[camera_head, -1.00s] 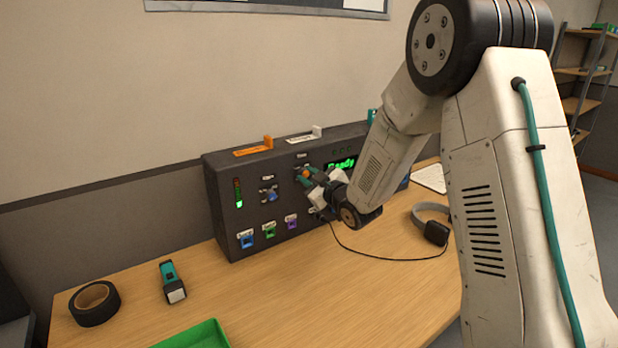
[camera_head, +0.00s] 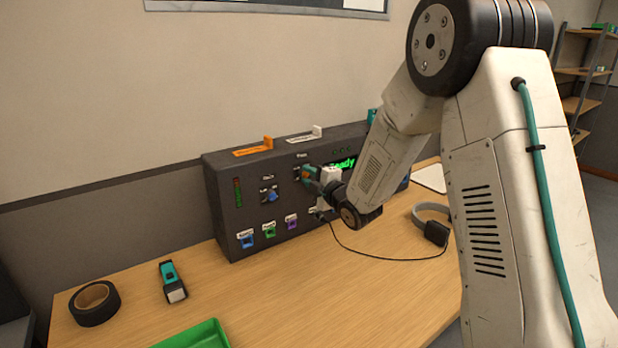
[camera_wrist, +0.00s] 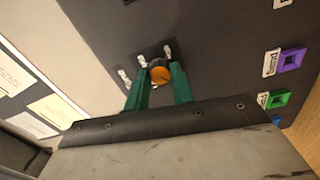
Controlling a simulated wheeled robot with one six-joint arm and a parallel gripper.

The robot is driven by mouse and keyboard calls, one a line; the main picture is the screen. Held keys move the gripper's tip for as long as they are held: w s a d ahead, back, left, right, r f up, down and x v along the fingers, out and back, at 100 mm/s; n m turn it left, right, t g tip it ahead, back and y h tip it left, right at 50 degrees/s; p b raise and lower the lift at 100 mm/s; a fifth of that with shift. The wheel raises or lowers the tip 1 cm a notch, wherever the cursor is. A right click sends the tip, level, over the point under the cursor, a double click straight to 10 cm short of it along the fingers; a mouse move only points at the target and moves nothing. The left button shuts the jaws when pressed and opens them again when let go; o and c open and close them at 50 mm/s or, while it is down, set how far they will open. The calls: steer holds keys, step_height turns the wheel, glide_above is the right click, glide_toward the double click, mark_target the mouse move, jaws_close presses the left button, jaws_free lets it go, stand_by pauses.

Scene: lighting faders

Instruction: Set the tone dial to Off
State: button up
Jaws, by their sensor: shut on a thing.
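The control box (camera_head: 222,185) stands at the back of the desk against the wall. An orange dial (camera_wrist: 160,75) on its front panel sits between my green fingertips in the wrist view. Small white labels surround it, too small to read. My gripper (camera_head: 308,174) is shut on this dial, which is mostly hidden by the fingers in the head view. The label above it (camera_head: 302,155) looks like "Tone", but is blurred. A blue dial (camera_head: 270,195) is to its left on the panel, apart from my gripper.
Blue (camera_head: 247,241), green (camera_head: 269,232) and purple (camera_head: 291,223) square controls line the panel's lower edge. A display (camera_head: 345,163) reads "Ready", partly hidden. Black tape (camera_head: 94,302), a flashlight (camera_head: 173,282), a green tray (camera_head: 205,335) and headphones (camera_head: 436,230) lie on the desk.

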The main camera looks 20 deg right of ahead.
steer(key=shift+f+n, duration=0.1)
steer(key=shift+n, duration=0.8)
steer(key=o, duration=1)
steer(key=v, duration=0.8)
